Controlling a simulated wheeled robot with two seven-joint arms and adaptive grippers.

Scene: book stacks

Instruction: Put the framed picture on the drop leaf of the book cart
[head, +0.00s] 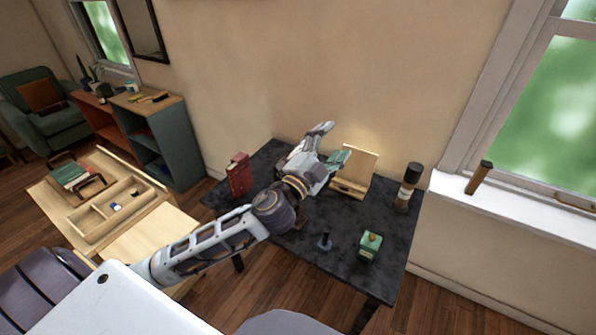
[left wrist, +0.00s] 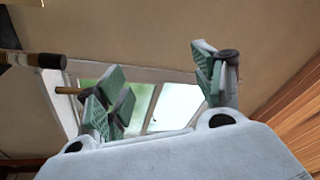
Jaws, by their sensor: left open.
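The book cart (head: 75,233) is light wood with divided compartments, at the left in the head view. A plain pale board (head: 150,243) at its near right side looks like the drop leaf; my left arm partly covers it. I cannot clearly make out a framed picture. A light-wood upright piece with a ledge (head: 357,168) stands on the dark table, just right of my left gripper (head: 333,143). The gripper is open and empty above the table's back part. In the left wrist view its fingers (left wrist: 163,90) are wide apart with nothing between them. My right gripper is out of view.
The dark table (head: 385,222) holds a red book (head: 240,177), a dark-capped bottle (head: 407,186), a green bottle (head: 370,246) and a small dark blue item (head: 324,243). A green book (head: 70,176) lies on the cart. The wall and window sill (head: 450,188) bound the table's far side.

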